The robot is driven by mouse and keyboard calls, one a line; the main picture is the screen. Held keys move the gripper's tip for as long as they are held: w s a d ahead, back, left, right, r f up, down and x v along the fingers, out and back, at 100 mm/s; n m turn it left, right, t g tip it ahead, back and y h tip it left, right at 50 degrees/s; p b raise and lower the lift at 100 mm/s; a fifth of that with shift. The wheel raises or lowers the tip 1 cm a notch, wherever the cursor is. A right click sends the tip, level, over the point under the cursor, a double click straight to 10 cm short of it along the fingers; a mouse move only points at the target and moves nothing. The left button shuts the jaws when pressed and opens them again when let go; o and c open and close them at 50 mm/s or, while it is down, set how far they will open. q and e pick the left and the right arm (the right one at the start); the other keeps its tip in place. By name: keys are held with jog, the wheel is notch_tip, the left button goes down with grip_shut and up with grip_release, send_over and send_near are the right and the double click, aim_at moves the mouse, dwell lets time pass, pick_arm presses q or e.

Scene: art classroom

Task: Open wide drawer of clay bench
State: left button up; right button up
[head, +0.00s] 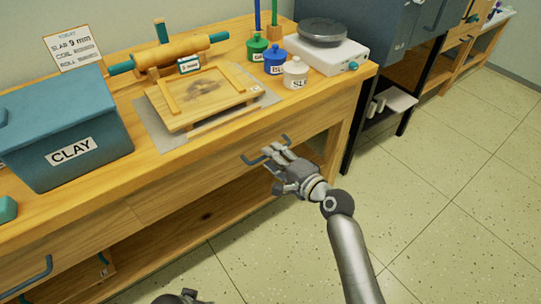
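The clay bench (215,125) is a wooden workbench that runs from the left edge to the middle of the head view. Its wide drawer (205,180) has a long wooden front that looks flush with the bench. A grey bar handle (252,161) shows on that front, partly hidden behind my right gripper. My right gripper (268,168) is at the handle, its fingers apart and pointing at the drawer front. I cannot tell whether the fingers touch the handle. Nothing shows held between them.
A blue CLAY bin (62,125), a wooden frame board (203,97), a rolling pin (172,52), small labelled jars (275,62) and a white scale (325,52) stand on the bench top. Another drawer handle (28,277) is at lower left. The tiled floor (440,210) at right is clear.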

pick_arm(q)
jog(key=shift+w+r, duration=0.1)
jog(key=shift+r, duration=0.85)
pick_arm(e)
jog(key=shift+x, duration=1.25)
jog(key=shift+c, duration=0.5)
grip_shut()
